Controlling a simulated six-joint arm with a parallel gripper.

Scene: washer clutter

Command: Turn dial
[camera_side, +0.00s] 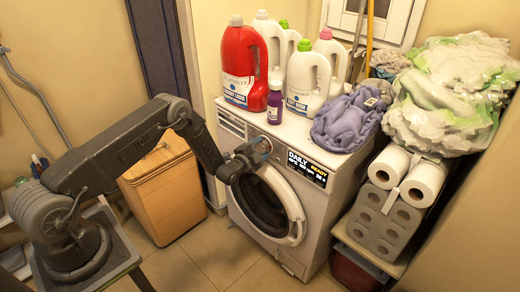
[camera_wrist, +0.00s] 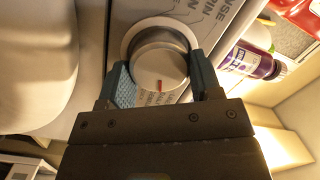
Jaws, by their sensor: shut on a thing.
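The dial (camera_wrist: 160,62) is a round silver-grey knob with a short red mark on its face, on the washer's control panel (camera_wrist: 208,18). My gripper (camera_wrist: 160,82) has one blue-padded finger on each side of the dial and is shut on it in the wrist view. In the side view my gripper (camera_side: 254,152) is at the panel on the front of the white washer (camera_side: 315,190), and the dial is largely hidden by the fingers there. The washer's round door (camera_side: 268,205) is below my gripper and looks closed.
A red detergent bottle (camera_side: 245,65), a small purple bottle (camera_side: 275,103), white bottles (camera_side: 307,80) and purple cloth (camera_side: 346,122) stand or lie on the washer top, close above my gripper. A wooden hamper (camera_side: 160,190) stands to the left. Paper rolls (camera_side: 390,200) are to the right.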

